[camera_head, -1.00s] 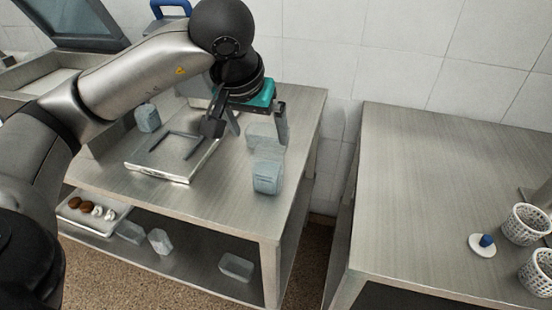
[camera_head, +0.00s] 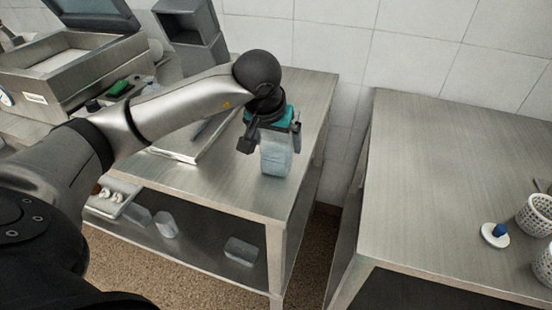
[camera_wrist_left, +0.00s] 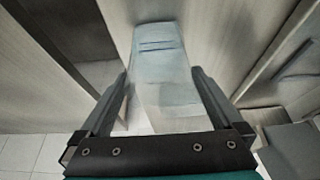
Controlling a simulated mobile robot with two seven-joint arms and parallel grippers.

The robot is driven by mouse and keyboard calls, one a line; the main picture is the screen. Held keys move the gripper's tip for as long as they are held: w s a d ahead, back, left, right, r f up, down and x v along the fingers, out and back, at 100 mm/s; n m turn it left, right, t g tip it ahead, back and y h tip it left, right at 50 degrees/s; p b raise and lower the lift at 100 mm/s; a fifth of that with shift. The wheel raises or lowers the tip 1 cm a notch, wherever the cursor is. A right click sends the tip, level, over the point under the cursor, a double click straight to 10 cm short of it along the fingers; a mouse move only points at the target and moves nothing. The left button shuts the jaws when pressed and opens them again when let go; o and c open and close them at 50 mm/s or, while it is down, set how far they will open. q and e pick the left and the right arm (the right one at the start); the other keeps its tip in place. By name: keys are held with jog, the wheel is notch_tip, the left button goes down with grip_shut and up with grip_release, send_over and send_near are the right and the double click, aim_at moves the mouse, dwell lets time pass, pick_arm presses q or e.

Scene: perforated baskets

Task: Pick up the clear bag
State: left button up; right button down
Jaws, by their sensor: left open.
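The clear bag (camera_head: 276,160) is a pale, bluish see-through bag on the steel table at the left, near the table's right side. My left gripper (camera_head: 271,142) is over the bag, with a finger on either side of its upper part. In the left wrist view the bag (camera_wrist_left: 160,55) lies between and beyond the two open fingers of the left gripper (camera_wrist_left: 161,85). I cannot tell whether the fingers touch it. My right gripper is not in view.
A steel tray (camera_head: 192,153) lies left of the bag, partly behind my left arm. More clear bags (camera_head: 241,250) are on the lower shelf. A second steel table (camera_head: 440,190) at the right holds white perforated baskets (camera_head: 537,216) and a white disc with a blue knob (camera_head: 495,235).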

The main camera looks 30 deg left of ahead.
pick_arm(q)
jog(key=shift+x, duration=1.05)
jog(key=c, duration=1.1)
jog(key=shift+r, duration=0.1)
jog(key=shift+c, duration=0.3)
jog(key=shift+r, duration=0.1)
